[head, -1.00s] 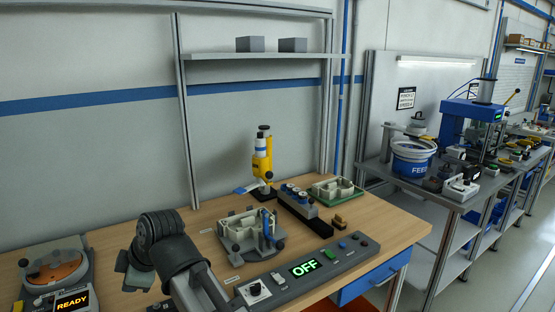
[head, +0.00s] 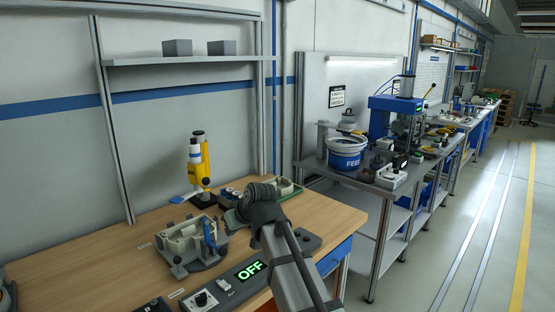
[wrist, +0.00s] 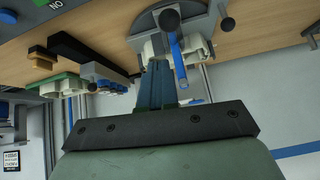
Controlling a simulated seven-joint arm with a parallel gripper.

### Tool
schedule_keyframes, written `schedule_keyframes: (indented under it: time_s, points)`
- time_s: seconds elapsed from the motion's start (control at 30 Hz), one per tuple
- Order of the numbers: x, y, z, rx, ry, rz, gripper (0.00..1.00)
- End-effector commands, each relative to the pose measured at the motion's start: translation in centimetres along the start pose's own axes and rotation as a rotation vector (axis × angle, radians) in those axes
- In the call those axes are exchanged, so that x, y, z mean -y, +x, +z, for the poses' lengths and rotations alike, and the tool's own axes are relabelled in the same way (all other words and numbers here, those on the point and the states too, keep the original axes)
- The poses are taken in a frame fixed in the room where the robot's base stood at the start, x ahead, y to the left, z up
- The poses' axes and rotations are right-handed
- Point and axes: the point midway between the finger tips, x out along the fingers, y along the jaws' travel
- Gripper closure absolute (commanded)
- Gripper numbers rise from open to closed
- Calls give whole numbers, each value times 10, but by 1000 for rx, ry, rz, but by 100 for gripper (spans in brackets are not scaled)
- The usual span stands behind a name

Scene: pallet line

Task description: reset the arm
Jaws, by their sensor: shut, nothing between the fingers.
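My gripper shows in the wrist view as two blue-grey fingers (wrist: 155,88) pressed together, with nothing between them. In the head view, my arm reaches up over the front of the wooden bench (head: 100,262), with its end above the bench. The fingers are hard to make out there. The grey fixture with pale cast part and blue handle (head: 184,244) stands to the left of my arm's end. It also shows in the wrist view, with its blue handle (wrist: 176,48) just beyond the fingertips; no contact can be made out.
The OFF control panel (head: 228,284) lies along the bench front, partly behind my arm. A yellow hand press (head: 199,165) stands farther back. A green-based fixture (head: 287,187) is partly hidden behind my wrist. A second bench with a FEED bucket (head: 346,157) stands right, with open floor beyond.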

Motion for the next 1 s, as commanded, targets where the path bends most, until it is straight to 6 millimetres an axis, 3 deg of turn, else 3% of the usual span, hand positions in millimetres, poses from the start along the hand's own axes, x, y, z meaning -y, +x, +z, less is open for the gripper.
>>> schedule_keyframes:
  time_s: [0.03,0.3,0.47,0.6,0.8,1.0]
  points:
    - [-27,-4,4,-7,66,25,100]
    - [-146,-27,32,-57,399,138,100]
    - [-206,-38,59,-80,573,194,100]
    - [-247,-32,101,-67,705,235,100]
    - [-262,1,158,1,779,256,100]
    - [-256,43,221,103,804,261,100]
